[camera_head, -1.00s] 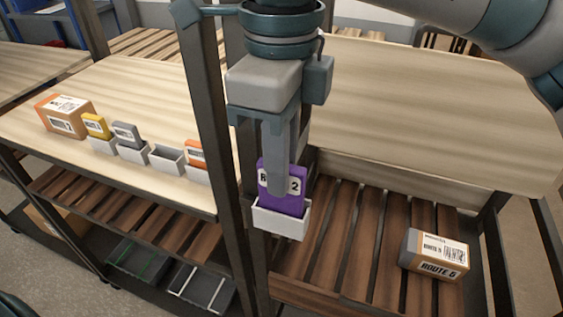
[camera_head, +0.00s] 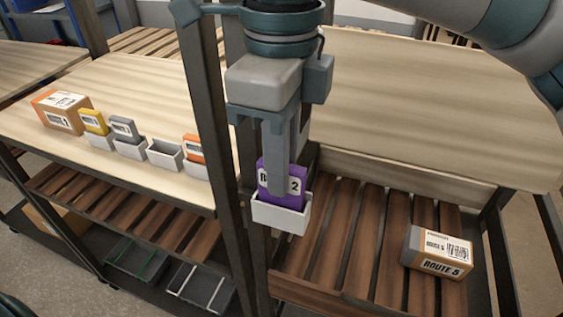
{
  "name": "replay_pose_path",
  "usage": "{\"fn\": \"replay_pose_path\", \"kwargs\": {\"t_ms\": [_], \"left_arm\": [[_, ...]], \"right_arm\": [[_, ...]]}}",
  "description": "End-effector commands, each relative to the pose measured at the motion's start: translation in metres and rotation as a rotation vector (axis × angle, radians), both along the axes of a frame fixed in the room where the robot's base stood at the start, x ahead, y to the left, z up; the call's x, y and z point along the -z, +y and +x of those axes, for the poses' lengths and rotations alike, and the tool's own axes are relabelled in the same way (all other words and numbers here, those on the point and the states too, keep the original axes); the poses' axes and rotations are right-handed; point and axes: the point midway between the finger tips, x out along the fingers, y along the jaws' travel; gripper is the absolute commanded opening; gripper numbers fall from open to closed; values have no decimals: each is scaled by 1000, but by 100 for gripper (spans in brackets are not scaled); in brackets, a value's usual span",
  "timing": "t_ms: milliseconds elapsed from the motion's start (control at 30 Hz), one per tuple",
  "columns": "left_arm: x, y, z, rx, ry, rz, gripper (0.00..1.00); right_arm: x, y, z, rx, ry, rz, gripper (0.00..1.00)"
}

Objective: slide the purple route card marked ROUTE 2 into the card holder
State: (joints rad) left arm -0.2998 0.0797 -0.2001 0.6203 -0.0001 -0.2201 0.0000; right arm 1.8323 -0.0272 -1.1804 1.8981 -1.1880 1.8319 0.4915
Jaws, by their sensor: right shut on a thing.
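The purple route card (camera_head: 268,190) stands upright with its lower part inside the white card holder (camera_head: 281,217), which is fixed at the dark post by the slatted shelf. The label reads partly as R and 2; a gripper finger covers the middle. My right gripper (camera_head: 279,185) comes down from above and is shut on the card, its finger in front of the card's face. The finger's tip is just above the holder's front rim. My left gripper is not in view.
A ROUTE 5 box (camera_head: 437,252) lies on the slatted shelf (camera_head: 345,240) at right. On the left table (camera_head: 160,90) stand a cardboard box (camera_head: 62,112) and several white holders, one empty (camera_head: 165,155), others with yellow, grey and orange cards. A dark post (camera_head: 222,130) rises just left of the gripper.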

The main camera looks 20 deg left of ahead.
Motion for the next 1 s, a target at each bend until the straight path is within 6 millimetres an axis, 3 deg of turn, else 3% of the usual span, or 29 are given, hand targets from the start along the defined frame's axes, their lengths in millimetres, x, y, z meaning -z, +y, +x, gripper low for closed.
{"fn": "replay_pose_path", "kwargs": {"t_ms": [233,267,333,1000], "left_arm": [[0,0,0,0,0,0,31],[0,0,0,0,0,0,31],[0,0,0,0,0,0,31],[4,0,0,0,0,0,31]], "right_arm": [[0,0,0,0,0,0,0],[0,0,0,0,0,0,19],[0,0,0,0,0,0,34],[-9,0,0,1,-1,1,34]]}}
